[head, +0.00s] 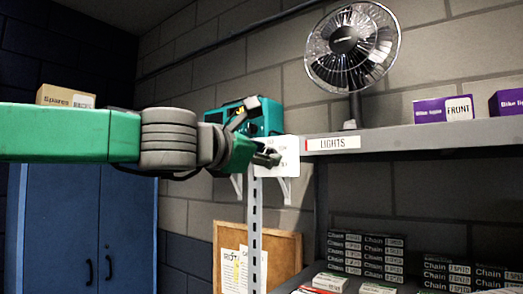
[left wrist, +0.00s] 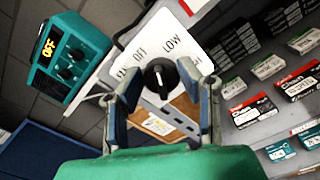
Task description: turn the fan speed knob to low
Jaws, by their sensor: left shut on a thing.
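The black fan speed knob (left wrist: 160,75) sits on a white plate (left wrist: 182,28) with printed labels, OFF above it to the left and LOW above it to the right in the left wrist view. A small pale mark on the knob points roughly upward there; I cannot tell exactly which label it meets. My left gripper (head: 268,156) is at the plate (head: 291,146) by the shelf's left end, its fingers on both sides of the knob and shut on it. The knob is hidden in the head view. The fan (head: 352,45) stands on the shelf. My right gripper is out of view.
A teal device (head: 262,116) stands behind my left gripper; its display reads OFF in the left wrist view (left wrist: 47,48). The grey shelf (head: 410,137) holds purple boxes (head: 444,109). Chain boxes (head: 366,255) lie below. A blue cabinet (head: 85,225) stands left.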

